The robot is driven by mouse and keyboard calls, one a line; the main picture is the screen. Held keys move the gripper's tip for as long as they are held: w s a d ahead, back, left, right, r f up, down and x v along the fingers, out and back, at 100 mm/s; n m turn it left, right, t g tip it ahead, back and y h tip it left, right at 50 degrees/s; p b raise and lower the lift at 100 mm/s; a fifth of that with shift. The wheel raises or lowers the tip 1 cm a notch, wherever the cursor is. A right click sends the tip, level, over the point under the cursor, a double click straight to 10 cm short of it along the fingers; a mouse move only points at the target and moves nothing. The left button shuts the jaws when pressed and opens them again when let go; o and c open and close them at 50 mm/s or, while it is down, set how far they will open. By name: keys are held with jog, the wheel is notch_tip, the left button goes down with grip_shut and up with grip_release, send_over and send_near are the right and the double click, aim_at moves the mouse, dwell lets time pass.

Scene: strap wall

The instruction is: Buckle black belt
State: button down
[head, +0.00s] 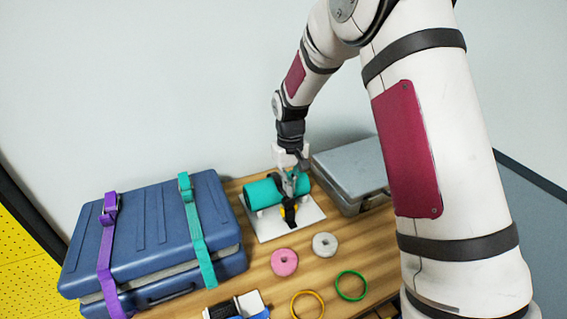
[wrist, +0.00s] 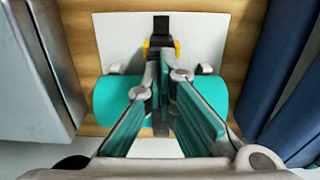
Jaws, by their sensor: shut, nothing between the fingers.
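The black belt (head: 290,217) runs over a teal roll (head: 262,193) on a white board (head: 268,230). In the wrist view the belt's dark end (wrist: 161,25) lies on the board beyond the roll (wrist: 116,92). Yellow buckle parts (wrist: 177,47) show on both sides of the belt by the roll's far edge. My gripper (head: 291,190) is over the middle of the roll, pointing down. In the wrist view my gripper (wrist: 168,57) is shut and empty, its tips close by the buckle. The fingers hide much of the belt and buckle; I cannot tell whether it is fastened.
A blue suitcase (head: 150,235) with purple (head: 105,245) and teal straps (head: 195,230) stands left on the wooden table (head: 250,275). A grey case (head: 350,165) is close on the right. Pink (head: 285,262) and grey rings (head: 325,244) lie in front.

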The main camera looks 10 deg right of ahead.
jog(key=shift+s+d+f, duration=0.1)
jog(key=shift+s+f, duration=0.35)
jog(key=shift+f, duration=0.1)
jog(key=s+d+r+t, duration=0.1)
jog(key=s+r, duration=0.2)
jog(key=r, duration=0.8)
jog(key=s+r+t, duration=0.1)
jog(key=s+r, duration=0.3)
jog(key=r, duration=0.6)
jog(key=s+d+r+m+t, duration=0.1)
jog(key=s+r+t, duration=0.1)
jog(key=s, duration=0.9)
jog(key=s+d+r+m+t, duration=0.1)
jog(key=s+r, duration=0.3)
jog(key=s, duration=0.7)
jog(key=shift+t, duration=0.4)
